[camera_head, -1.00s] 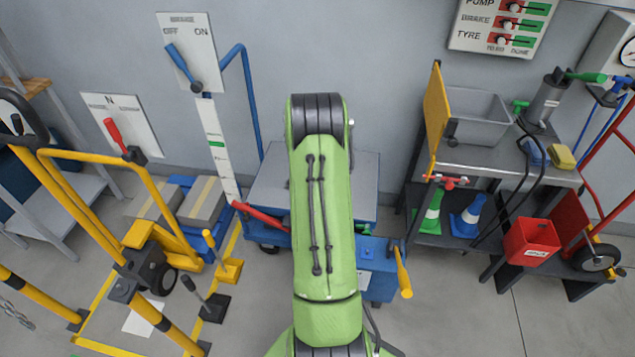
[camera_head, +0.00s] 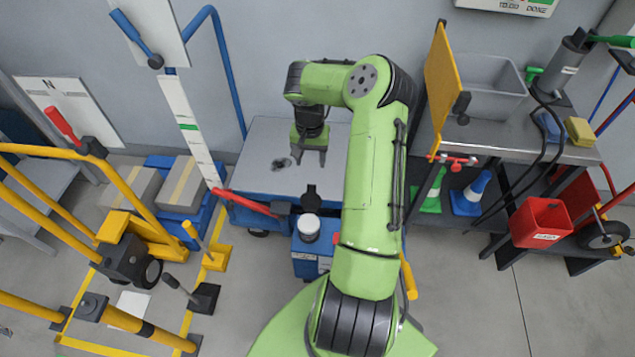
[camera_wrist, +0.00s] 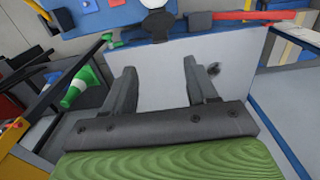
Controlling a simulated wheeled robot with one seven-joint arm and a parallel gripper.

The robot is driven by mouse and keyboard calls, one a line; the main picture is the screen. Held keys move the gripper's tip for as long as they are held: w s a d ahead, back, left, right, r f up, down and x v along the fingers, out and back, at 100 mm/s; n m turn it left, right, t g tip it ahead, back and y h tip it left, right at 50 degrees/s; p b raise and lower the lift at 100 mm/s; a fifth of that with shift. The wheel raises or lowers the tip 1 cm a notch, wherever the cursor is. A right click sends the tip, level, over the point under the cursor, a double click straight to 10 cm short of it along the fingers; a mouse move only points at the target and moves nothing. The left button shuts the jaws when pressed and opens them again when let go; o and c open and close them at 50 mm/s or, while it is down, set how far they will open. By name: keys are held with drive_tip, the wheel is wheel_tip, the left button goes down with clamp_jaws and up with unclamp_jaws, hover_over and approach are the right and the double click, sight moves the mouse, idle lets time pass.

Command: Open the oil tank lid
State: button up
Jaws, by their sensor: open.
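A blue box that looks like the oil tank (camera_head: 304,262) stands at the front of a blue lift cart, partly behind my arm. On its top is a round white cap or opening with a dark rim (camera_head: 308,228); a black upright piece (camera_head: 311,198) stands just behind it. I cannot tell whether that piece is the lid or its hinge. My gripper (camera_head: 309,160) is open and empty, pointing down above the cart's grey platform, behind the tank and apart from it. In the wrist view my gripper (camera_wrist: 160,66) shows both jaws spread, with the white round part (camera_wrist: 155,3) cut by the top edge.
The grey platform (camera_head: 258,150) has a dark round mark. A red lever (camera_head: 248,203) reaches out left of the tank. Yellow rails (camera_head: 120,185) stand left. A workbench (camera_head: 490,140) with a grey bin, hose and red box stands right. The floor at the front right is clear.

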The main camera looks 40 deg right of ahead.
sight(312, 186)
wheel_tip(312, 186, down, 13)
drive_tip(key=b, duration=0.4)
drive_tip(key=shift+w+d, duration=0.1)
drive_tip(key=shift+d, duration=0.05)
drive_tip(key=shift+r, duration=0.1)
clamp_jaws()
